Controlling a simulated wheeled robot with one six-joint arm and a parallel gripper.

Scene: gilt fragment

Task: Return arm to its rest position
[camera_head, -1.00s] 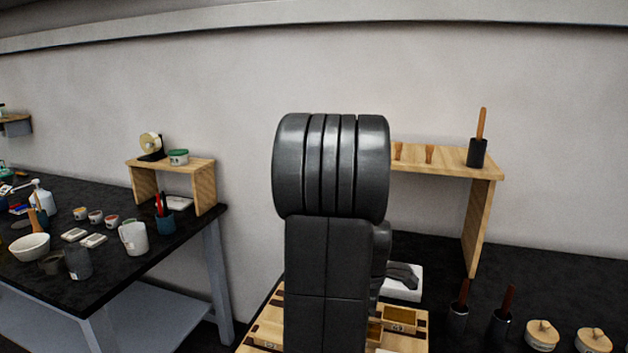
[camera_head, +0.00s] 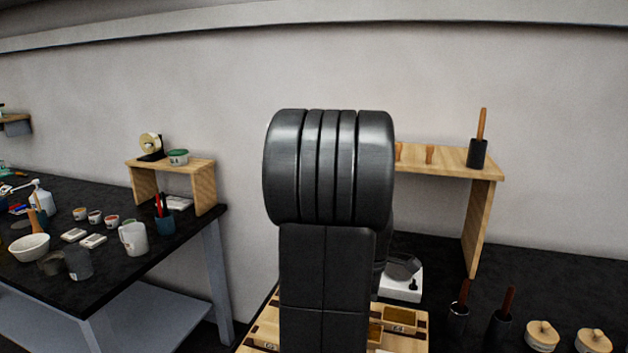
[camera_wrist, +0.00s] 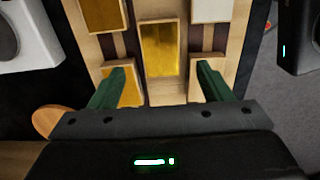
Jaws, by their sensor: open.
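My arm stands upright in the middle of the head view and hides much of what is behind it. My gripper (camera_wrist: 161,72) shows in the wrist view with its two green fingers wide apart and nothing between them. It is above a wooden tray (camera_wrist: 230,62) that holds small boxes. One box with a gold-coloured inside (camera_wrist: 160,50) lies in line with the gap between the fingers. The same tray (camera_head: 262,331) shows partly behind my arm in the head view.
A white device (camera_head: 402,285) stands behind the tray, close to my arm. A wooden shelf (camera_head: 482,220) and lidded jars (camera_head: 541,335) are at right. At left, a dark table (camera_head: 115,270) carries a white jug (camera_head: 133,238), bowls and a small shelf (camera_head: 204,187).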

